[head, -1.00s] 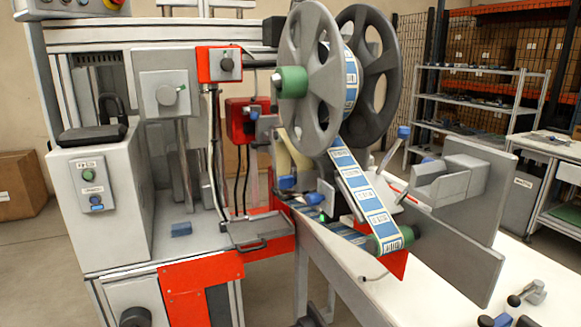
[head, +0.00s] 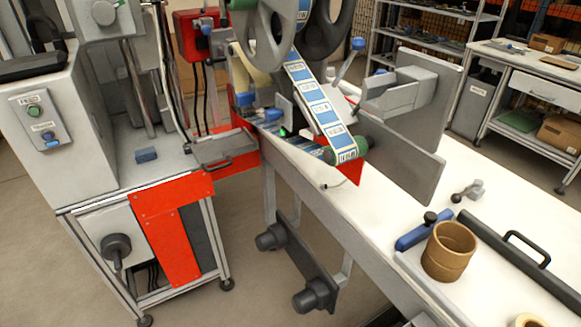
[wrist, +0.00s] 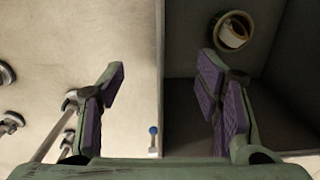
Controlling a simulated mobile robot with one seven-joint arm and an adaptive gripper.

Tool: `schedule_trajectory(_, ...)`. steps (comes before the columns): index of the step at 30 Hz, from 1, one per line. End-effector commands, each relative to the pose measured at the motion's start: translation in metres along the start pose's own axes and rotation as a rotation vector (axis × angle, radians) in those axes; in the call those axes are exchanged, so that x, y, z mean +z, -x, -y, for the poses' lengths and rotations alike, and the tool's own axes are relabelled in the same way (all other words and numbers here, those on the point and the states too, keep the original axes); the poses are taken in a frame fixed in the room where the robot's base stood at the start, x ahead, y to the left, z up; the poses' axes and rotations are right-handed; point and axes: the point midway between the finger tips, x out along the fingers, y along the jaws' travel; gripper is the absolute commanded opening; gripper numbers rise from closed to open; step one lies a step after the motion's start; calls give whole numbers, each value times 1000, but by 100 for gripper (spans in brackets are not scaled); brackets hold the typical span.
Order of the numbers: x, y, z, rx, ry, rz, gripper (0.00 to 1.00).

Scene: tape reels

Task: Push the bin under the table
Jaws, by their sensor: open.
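In the wrist view my gripper (wrist: 162,68) is open, its purple-padded fingers spread apart. A dark grey open box, which looks like the bin (wrist: 188,125), fills the right half of that view. The right finger is over its inside, and the left finger is outside, over the pale floor. The bin's wall runs between the two fingers; contact cannot be told. The white table (head: 400,215) stretches across the right of the head view. The head view shows neither my gripper nor this bin near me. A grey bin-like box (head: 474,103) stands beside a bench at the back.
A tape roll (wrist: 233,32) lies in the box. Caster wheels (wrist: 12,122) stand on the floor at left in the wrist view. The labelling machine (head: 60,130) is at left in the head view. A brown roll (head: 449,252) sits on the table. Floor beneath it is partly open.

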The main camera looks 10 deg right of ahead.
Motion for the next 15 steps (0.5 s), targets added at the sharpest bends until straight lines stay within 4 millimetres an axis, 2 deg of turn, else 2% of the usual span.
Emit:
schedule_trajectory(1,0,9,0,0,1,0,58)
schedule_trajectory(7,0,24,0,0,0,0,58)
schedule_trajectory(15,1,28,-8,2,0,0,58)
